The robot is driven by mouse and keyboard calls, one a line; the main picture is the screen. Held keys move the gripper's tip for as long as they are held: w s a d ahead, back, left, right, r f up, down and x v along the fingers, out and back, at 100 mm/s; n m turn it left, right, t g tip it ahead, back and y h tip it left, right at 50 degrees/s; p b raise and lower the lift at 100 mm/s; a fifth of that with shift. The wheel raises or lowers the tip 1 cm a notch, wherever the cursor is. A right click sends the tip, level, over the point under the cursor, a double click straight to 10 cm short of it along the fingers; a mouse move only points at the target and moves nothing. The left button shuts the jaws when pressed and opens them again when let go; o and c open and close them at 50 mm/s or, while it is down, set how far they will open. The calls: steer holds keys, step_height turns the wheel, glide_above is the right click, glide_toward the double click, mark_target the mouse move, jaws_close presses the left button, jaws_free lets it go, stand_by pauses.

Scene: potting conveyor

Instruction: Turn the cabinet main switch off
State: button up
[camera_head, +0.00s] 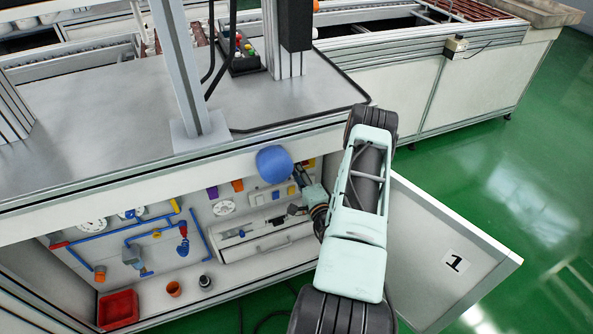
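The open cabinet (150,297) is under the grey worktop, with its door (440,240) swung out to the right and marked "1". Its back panel carries gauges, blue pipes and, at the right, small fittings, including a pale box with blue and yellow parts (275,195). I cannot tell for certain which fitting is the main switch, or its position. My arm comes in from the front right, and my gripper (297,210) is inside the cabinet, by the fittings at the right. Its fingers are small and partly hidden by my wrist, so their opening and any contact are unclear.
A blue round object (274,165) shows at the worktop's front edge, just above the fittings. A red bin (118,309) and an orange cup (174,288) stand on the cabinet floor. A metal post (180,70) rises from the worktop. Green floor is free at the right.

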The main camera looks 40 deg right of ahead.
steer(key=v, duration=0.7)
steer(key=shift+s, duration=0.25)
stand_by(0.4)
